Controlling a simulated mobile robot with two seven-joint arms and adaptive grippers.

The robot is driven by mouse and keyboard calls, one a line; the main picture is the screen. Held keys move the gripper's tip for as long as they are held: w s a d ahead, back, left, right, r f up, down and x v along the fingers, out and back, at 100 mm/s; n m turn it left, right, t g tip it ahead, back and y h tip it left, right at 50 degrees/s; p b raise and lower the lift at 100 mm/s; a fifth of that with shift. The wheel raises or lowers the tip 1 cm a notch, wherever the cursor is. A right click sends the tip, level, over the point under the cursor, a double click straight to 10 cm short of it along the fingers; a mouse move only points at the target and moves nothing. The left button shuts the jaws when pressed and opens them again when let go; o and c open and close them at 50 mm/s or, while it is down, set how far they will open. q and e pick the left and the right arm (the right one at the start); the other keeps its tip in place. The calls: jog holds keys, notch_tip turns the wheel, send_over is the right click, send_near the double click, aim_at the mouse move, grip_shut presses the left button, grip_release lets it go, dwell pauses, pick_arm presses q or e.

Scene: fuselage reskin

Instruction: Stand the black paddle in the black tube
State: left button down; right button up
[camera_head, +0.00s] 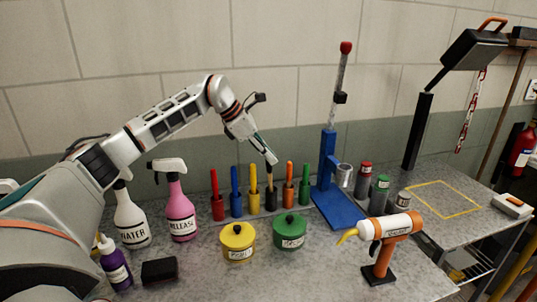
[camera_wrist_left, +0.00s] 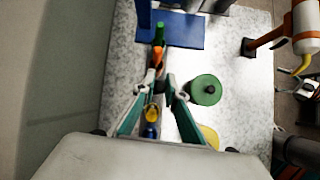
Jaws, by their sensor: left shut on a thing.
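My left gripper (camera_head: 266,154) is in the middle of the head view, pointing down above the row of tubes. It is shut on the black paddle (camera_head: 271,174), which hangs about upright below the fingertips. The black tube (camera_head: 271,201) stands directly under it, between the yellow and orange tubes. The paddle lines up with the tube mouth; I cannot tell whether its lower end is inside. In the left wrist view the gripper (camera_wrist_left: 166,84) fingers close together over the row, and the black paddle and tube are not clear there.
Close by stand the yellow tube (camera_head: 254,204), orange tube (camera_head: 288,196) and other coloured tubes with paddles. A yellow pot (camera_head: 238,246) and a green pot (camera_head: 290,236) sit in front. A blue stand (camera_head: 330,190) rises at the right; spray bottles are at the left.

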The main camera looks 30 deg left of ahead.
pick_arm(q)
jog(key=shift+f, duration=0.65)
jog(key=c, duration=1.5)
grip_release()
jog(key=shift+r, duration=0.1)
notch_tip(320, 180, up, 2)
jog(key=shift+r+p, duration=0.2)
jog(key=shift+p, duration=0.7)
jog(key=shift+r, duration=3.7)
